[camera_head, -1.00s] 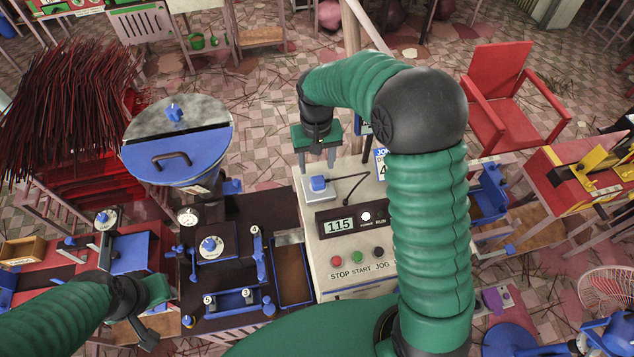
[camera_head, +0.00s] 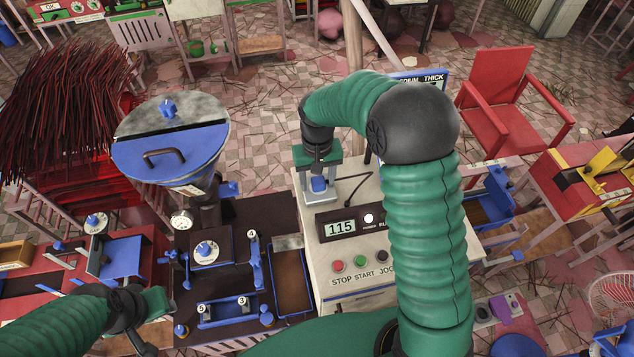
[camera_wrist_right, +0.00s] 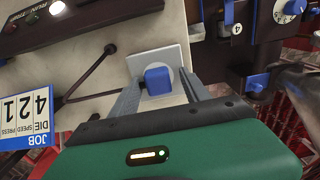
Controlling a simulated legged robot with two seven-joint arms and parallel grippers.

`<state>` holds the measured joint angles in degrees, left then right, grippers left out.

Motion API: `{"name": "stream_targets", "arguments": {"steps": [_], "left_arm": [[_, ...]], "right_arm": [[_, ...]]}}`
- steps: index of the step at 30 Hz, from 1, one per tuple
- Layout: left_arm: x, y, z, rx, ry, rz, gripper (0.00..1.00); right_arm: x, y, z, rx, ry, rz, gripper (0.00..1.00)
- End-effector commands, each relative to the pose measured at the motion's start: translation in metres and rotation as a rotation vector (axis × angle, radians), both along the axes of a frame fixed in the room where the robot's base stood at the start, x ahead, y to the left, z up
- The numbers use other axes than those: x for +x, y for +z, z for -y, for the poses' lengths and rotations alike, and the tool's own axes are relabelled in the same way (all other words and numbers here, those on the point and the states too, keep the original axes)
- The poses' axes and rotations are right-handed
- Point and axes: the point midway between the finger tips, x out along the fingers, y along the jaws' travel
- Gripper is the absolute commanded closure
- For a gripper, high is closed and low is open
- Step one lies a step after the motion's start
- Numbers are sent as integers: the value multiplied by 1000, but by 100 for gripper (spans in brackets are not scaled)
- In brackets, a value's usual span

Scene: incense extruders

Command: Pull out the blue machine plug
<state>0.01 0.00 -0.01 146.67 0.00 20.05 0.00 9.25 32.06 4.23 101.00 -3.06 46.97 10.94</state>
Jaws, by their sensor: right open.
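The blue machine plug (camera_head: 319,184) sits in a pale square socket plate (camera_head: 311,198) on top of the white control box, with a dark cord nearby. In the right wrist view the blue plug (camera_wrist_right: 158,80) stands between the two grey fingers, in front of its plate (camera_wrist_right: 174,57). My right gripper (camera_head: 319,180) is open, pointing down with its fingers on either side of the plug. Whether the fingers touch it cannot be told. My left gripper (camera_head: 140,335) is at the lower left, away from the plug; its jaw state is unclear.
The control box has a 115 display (camera_head: 340,228) and several coloured buttons. A blue-lidded hopper (camera_head: 170,150) and a dark machine bed stand to the left. A job sign (camera_wrist_right: 30,118) shows beside the box. My right arm hides part of the box.

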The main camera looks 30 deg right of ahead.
Motion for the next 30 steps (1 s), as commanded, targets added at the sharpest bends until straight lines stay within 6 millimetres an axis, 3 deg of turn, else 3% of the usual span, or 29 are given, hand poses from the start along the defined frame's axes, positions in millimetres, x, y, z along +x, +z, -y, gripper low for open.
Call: {"name": "stream_targets", "arguments": {"steps": [30], "left_arm": [[0,8,0,0,0,0,64]], "right_arm": [[0,1,-1,0,0,-1,45]]}}
